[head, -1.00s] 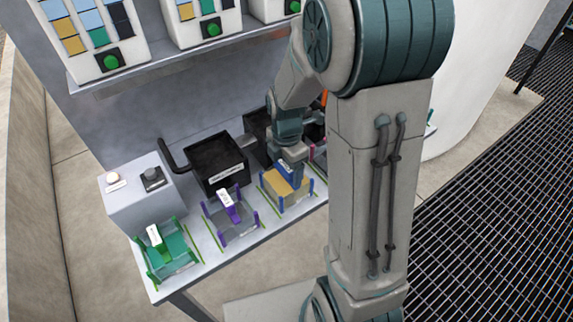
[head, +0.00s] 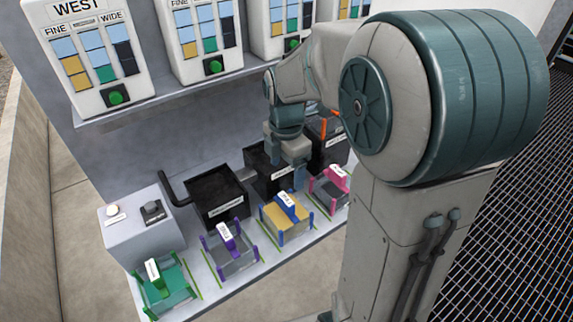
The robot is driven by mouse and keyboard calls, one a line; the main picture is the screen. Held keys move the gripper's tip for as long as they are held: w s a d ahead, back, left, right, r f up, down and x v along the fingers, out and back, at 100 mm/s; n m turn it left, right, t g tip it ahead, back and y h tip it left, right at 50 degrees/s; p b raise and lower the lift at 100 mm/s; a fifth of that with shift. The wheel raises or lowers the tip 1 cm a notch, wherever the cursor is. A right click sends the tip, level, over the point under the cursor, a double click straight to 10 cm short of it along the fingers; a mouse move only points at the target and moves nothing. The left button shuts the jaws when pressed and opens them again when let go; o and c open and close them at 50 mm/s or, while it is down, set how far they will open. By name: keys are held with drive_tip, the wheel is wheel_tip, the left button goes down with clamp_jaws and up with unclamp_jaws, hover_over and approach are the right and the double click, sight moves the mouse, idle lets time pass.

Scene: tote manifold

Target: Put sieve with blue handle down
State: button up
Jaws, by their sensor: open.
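The sieve with the blue handle (head: 287,217) sits on the bench in its blue-posted place, between the purple and pink ones. Its top is yellowish, and a white label shows on the blue handle. My gripper (head: 296,178) is above and just behind the blue handle, open and empty, apart from the sieve as far as I can see. Its fingertips are small and partly merge with the black bin behind.
A purple-handled sieve (head: 229,245) and a green one (head: 165,289) stand to the left, a pink one (head: 331,185) to the right. Black bins (head: 214,203) line the back. A grey control box (head: 143,228) stands at left. Dispensers (head: 96,60) are on the shelf above.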

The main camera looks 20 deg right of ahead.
drive_tip(key=s+r+m+t, duration=0.3)
drive_tip(key=s+m, duration=1.1)
drive_tip(key=m, duration=0.7)
drive_tip(key=shift+m, duration=0.4)
